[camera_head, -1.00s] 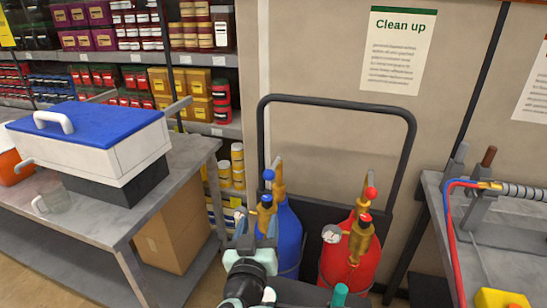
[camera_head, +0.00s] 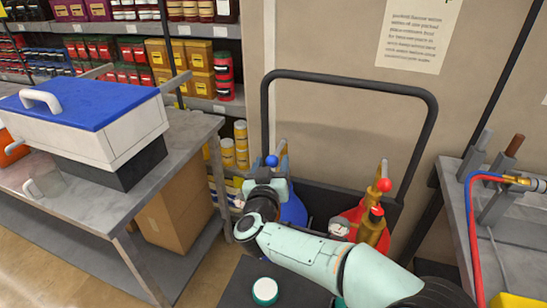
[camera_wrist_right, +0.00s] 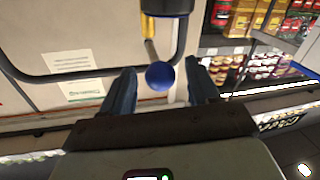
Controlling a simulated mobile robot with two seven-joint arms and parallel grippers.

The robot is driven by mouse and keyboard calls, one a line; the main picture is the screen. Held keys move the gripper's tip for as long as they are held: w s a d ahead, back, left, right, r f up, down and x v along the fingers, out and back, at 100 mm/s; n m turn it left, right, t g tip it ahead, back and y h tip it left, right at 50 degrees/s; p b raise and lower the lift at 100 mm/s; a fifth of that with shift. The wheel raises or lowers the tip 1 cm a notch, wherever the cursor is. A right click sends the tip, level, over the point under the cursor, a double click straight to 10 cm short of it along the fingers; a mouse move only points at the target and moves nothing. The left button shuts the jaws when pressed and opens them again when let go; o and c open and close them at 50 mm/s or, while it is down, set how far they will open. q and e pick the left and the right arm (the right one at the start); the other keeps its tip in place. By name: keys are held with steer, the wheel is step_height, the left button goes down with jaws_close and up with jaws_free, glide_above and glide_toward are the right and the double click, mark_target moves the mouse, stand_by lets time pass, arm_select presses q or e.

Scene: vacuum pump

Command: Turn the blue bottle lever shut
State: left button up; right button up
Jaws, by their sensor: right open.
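The blue bottle (camera_head: 294,212) stands in the black-framed cart, mostly hidden behind my right arm. Its lever ends in a blue ball knob (camera_head: 271,160), which shows just above my right gripper (camera_head: 277,170). In the right wrist view the blue knob (camera_wrist_right: 160,76) appears between the two separated blue-grey fingers of my right gripper (camera_wrist_right: 160,84), with visible gaps on both sides. The gripper is open and holds nothing. The lever's stem and the valve body are mostly hidden in the head view. My left gripper is not in view.
A red bottle (camera_head: 352,218) with a brass valve and red knob (camera_head: 383,185) stands close to the right. The cart's black handle frame (camera_head: 350,80) rises behind. A grey table (camera_head: 80,204) holds a blue-lidded white box (camera_head: 85,120) at left; another table is at right.

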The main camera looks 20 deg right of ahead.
mark_target(277, 152)
steer(key=shift+x, duration=1.75)
jaws_close()
